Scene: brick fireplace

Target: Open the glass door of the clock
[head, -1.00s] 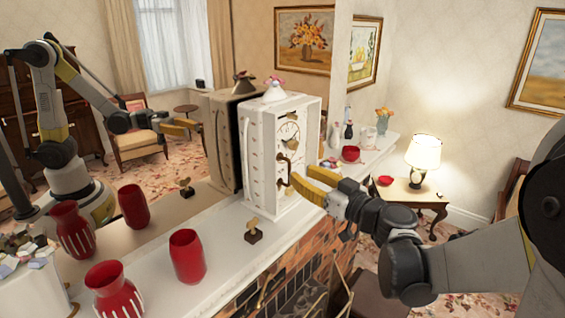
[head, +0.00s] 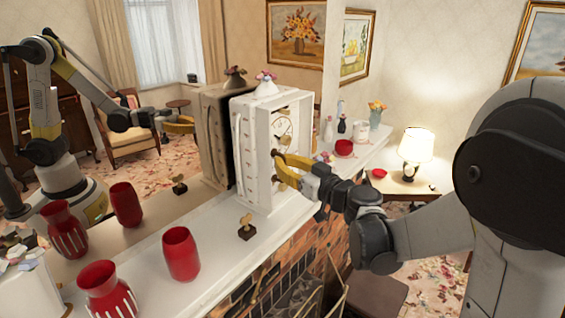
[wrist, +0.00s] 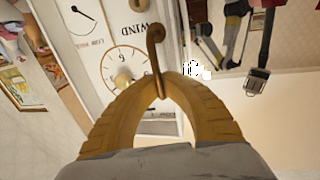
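The clock (head: 251,152) is a tall white case standing upright on the mantel, with a round white dial (head: 284,128). Its glass is hard to make out, and the door appears shut against the case. A curved brown handle (wrist: 155,45) stands out from the front in the wrist view. My gripper (wrist: 166,84) has yellow fingers that come together around the lower part of this handle and appear closed on it. In the head view my gripper (head: 278,167) is at the clock's front, partly covering the handle and lower front.
Red vases (head: 181,254) and a small brass figure (head: 247,226) stand on the white mantel (head: 215,262) left of the clock. A mirror behind reflects the clock and arm. A red bowl (head: 344,147) and vases stand beyond. A lit lamp (head: 417,145) is farther right.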

